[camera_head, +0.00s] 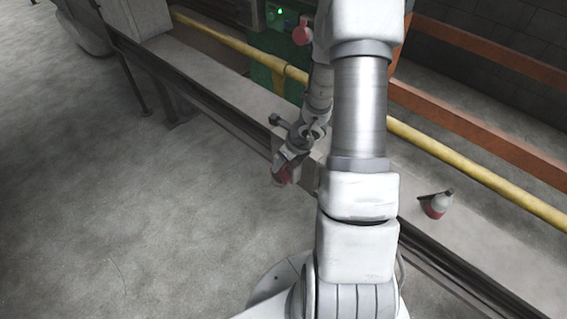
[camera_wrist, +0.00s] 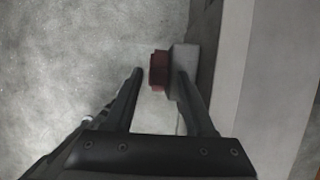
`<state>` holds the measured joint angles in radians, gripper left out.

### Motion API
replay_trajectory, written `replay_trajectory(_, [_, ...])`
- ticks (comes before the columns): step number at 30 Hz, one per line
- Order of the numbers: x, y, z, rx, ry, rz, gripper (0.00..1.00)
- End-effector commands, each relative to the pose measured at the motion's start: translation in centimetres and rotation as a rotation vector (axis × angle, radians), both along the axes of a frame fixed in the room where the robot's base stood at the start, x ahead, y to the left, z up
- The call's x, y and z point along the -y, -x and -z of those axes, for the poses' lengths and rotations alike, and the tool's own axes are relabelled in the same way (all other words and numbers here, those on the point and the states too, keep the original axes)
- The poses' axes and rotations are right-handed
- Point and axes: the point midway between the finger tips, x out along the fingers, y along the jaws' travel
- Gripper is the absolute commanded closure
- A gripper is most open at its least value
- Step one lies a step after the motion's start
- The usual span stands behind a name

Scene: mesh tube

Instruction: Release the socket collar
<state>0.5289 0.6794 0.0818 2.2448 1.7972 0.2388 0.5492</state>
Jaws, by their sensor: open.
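My gripper (camera_wrist: 160,74) is open, with one finger on each side of the red part in the picture. The right finger overlaps the grey block. I cannot tell whether either finger touches. In the head view my gripper (camera_head: 284,166) is low at the ledge's front edge, and the red part (camera_head: 286,176) shows at its tip. My arm hides part of the ledge.
A red and grey object with a dark handle (camera_head: 436,206) stands on the grey ledge (camera_head: 480,235) at the right. A yellow pipe (camera_head: 460,173) and orange rails (camera_head: 470,129) run behind. A green box (camera_head: 275,70) stands farther back. The floor (camera_head: 120,220) at left is clear.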

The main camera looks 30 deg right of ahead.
Motion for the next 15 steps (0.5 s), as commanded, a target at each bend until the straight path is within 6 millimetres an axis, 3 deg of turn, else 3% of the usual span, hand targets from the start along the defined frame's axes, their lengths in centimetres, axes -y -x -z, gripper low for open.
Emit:
replay_trajectory(7, [-0.01,-0.02,0.0,0.0,0.0,0.0,0.47])
replay_trajectory(15, [0.01,0.0,0.0,0.0,0.0,0.0,0.95])
